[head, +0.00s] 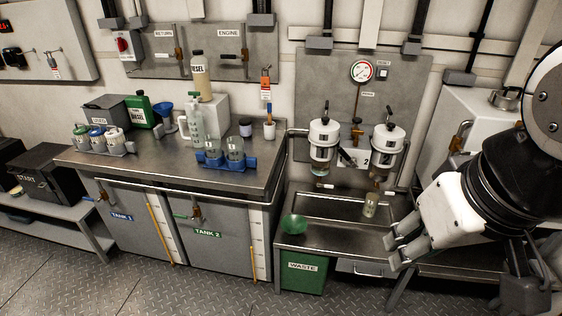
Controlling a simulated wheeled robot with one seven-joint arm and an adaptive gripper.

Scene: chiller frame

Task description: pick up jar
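Several jars are in view, and I cannot tell which one the task means. A small clear jar (370,204) stands upright on the steel drain bench under the right filter bowl. Two clear glass jars (236,148) stand in a blue holder (225,164) on the tank cabinet's top. Several lidded jars (97,138) sit in a grey holder at the left end of that top. My gripper (398,245) is at the right, to the right of and nearer than the small clear jar. Its fingers are apart, with nothing seen between them.
Two white filters (323,138) hang above the drain bench (330,208). A green translucent bowl (295,226) is at the bench's front left, above a green waste bin (303,274). A measuring jug (197,122) and bottles crowd the cabinet top. Its front right is clear.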

